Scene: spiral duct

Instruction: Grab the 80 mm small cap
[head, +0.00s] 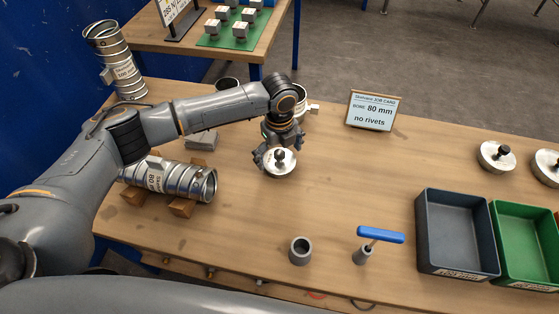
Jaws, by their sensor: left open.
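A silver round cap with a black knob (281,168) is at the middle of the bench, right below my left gripper (278,151). The gripper points down with its fingers spread around the knob. It is open, and I cannot tell whether the fingers touch the knob. No size mark is readable on this cap. Two similar silver caps with black knobs, one cap (491,163) and another cap (543,171), lie at the right edge. My right gripper is not in view.
A job card (374,111) reads 80 mm, no rivets. A spiral duct (188,181) lies on wooden cradles at left; another duct (118,65) stands behind. A grey bin (424,230), green bin (498,240), grey cup (300,257) and blue-handled tool (381,235) stand in front.

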